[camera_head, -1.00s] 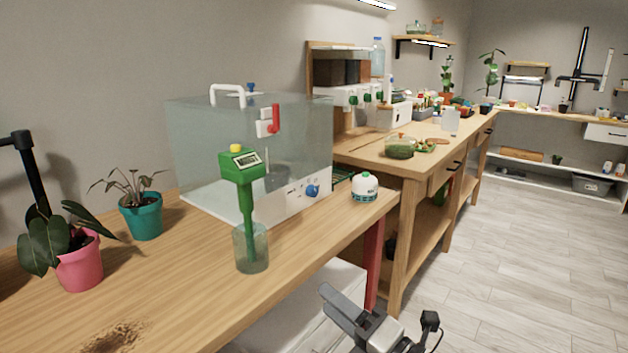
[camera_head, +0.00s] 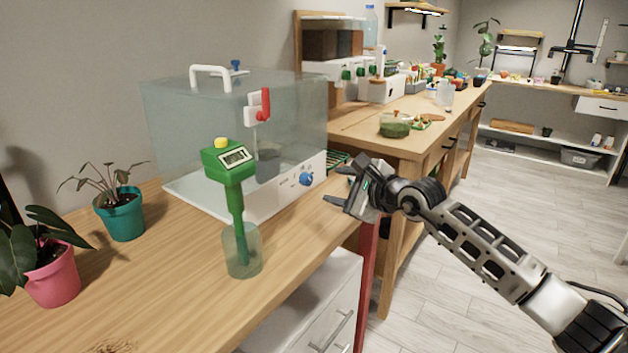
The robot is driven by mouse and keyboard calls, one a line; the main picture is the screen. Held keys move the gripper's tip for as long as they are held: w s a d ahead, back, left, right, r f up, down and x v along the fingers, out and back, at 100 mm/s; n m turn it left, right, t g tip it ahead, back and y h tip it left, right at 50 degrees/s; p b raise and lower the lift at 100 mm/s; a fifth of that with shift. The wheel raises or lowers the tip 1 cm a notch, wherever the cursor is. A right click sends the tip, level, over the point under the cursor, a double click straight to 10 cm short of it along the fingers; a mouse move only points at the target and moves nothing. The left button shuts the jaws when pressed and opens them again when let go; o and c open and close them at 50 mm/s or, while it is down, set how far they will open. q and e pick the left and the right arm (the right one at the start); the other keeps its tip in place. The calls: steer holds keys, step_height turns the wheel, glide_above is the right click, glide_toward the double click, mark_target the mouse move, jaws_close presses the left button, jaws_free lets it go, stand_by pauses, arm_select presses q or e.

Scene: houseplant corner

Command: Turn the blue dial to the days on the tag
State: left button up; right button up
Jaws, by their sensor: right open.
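The blue dial (camera_head: 306,179) sits low on the white front panel of the clear box (camera_head: 200,120), towards its right end. Small dark marks lie around it, too small to read. I cannot make out a tag with days. My right gripper (camera_head: 338,186) is open and empty, just right of the dial in the picture, its fingers pointing left towards the panel. A gap shows between the fingers and the dial. My left gripper is out of view.
A green meter (camera_head: 234,195) stands in a glass cup (camera_head: 243,262) in front of the box. A red lever (camera_head: 264,106) is on the box's front. Potted plants (camera_head: 121,217) stand at left. The wooden table (camera_head: 175,275) is clear in front.

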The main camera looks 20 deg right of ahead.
mark_target(311, 181)
steer(key=b+x, duration=0.1)
steer(key=x, duration=0.7)
steer(key=shift+w+a, duration=0.15)
steer(key=shift+w, duration=0.05)
steer(key=c, duration=1)
